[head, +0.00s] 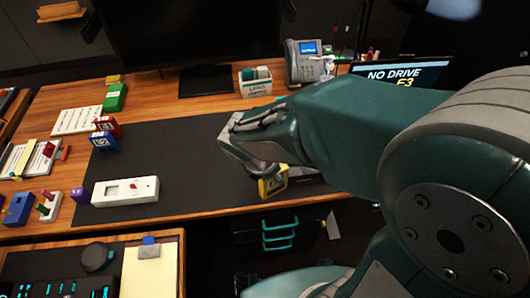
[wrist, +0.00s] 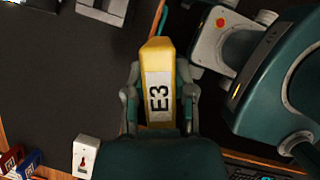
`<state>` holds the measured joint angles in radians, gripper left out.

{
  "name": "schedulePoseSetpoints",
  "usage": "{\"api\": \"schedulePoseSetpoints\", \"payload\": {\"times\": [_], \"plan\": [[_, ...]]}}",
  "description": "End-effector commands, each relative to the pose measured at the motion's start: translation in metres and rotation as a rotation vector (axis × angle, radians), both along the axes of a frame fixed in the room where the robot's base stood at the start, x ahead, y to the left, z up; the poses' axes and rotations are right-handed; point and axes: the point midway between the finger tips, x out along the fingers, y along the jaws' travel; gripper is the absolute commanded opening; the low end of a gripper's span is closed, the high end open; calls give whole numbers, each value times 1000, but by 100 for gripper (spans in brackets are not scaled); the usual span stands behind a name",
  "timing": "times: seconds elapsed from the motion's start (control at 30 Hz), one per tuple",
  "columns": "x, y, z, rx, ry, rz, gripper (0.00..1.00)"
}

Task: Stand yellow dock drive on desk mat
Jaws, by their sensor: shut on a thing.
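The yellow dock drive (wrist: 158,65), with a white label reading E3, is between the fingers of my gripper (wrist: 157,92). My gripper is shut on it. In the head view the drive (head: 272,186) shows just below my gripper (head: 265,168), near the front right part of the desk mat. The desk mat (head: 185,145) is dark and flat, and it also shows in the wrist view (wrist: 60,75). My arm hides its right part. I cannot tell whether the drive touches the mat.
Red (head: 108,124) and blue (head: 104,142) drives stand at the mat's left edge. A laptop screen (head: 395,75) reads NO DRIVE E3. The mat's middle is clear.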

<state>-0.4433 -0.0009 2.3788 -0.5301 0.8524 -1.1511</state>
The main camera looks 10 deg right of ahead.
Motion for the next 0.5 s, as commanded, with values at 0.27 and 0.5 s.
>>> {"api": "schedulePoseSetpoints", "payload": {"times": [0.27,0.5], "plan": [[0,59,-11,-2,-3,361,0],[22,72,-23,-4,-1,393,0]]}}
